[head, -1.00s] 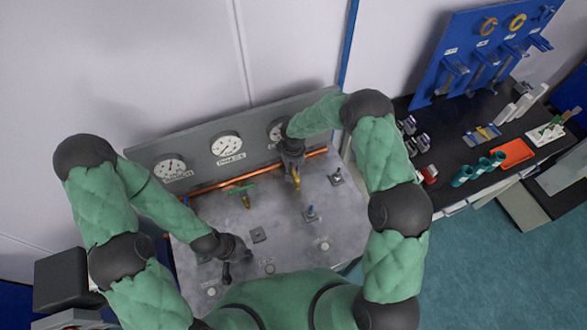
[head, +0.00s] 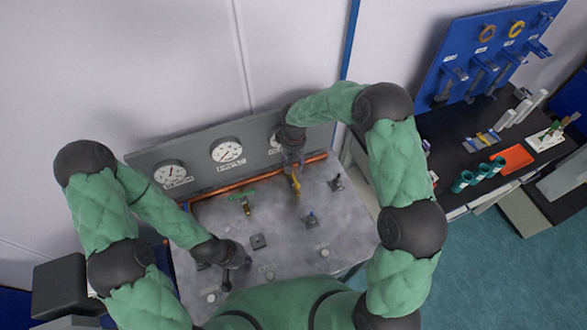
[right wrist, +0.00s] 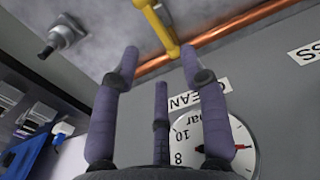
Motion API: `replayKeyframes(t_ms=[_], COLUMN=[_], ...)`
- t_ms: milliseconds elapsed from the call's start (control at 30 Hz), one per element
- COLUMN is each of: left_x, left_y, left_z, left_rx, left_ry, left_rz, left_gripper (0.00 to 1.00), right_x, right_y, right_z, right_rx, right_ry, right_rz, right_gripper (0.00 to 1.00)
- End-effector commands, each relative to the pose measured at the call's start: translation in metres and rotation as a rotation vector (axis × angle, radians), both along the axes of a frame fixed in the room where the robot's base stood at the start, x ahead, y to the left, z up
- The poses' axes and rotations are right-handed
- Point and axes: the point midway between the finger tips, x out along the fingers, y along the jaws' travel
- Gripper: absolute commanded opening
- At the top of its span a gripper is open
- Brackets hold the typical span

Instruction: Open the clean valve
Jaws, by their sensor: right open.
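The clean valve has a yellow handle (head: 295,184) on the grey panel top, in front of the right-hand gauge. In the right wrist view the yellow handle (right wrist: 158,28) stands at the top, by a copper pipe, near a gauge labelled CLEAN (right wrist: 215,145). My right gripper (right wrist: 160,55) is open and empty, its fingers spread to either side just short of the handle. In the head view the right gripper (head: 293,160) is right behind the handle and partly hides the gauge. My left gripper (head: 235,265) hangs low over the panel's front left, its fingers unclear.
A green-handled valve (head: 242,196) stands left of the yellow one. The copper pipe (head: 235,185) runs along the gauge board. A dark bench (head: 455,160) with tools is at the right.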

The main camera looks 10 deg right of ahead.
Motion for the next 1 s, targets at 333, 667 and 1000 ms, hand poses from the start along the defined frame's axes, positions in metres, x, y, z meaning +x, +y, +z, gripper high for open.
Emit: replayKeyframes(t_ms=[333, 667, 1000], left_x=[0.0, 0.0, 0.0], left_y=[0.0, 0.0, 0.0], left_z=[0.0, 0.0, 0.0], left_rx=[0.0, 0.0, 0.0], left_ry=[0.0, 0.0, 0.0], left_rz=[0.0, 0.0, 0.0], left_gripper=[0.0, 0.0, 0.0], right_x=[0.0, 0.0, 0.0], right_y=[0.0, 0.0, 0.0], right_z=[0.03, 0.031, 0.031], right_rx=[0.0, 0.0, 0.0], right_ry=[0.001, 0.001, 0.001], right_rz=[0.001, 0.001, 0.001], right_gripper=[0.44, 0.44, 0.44])
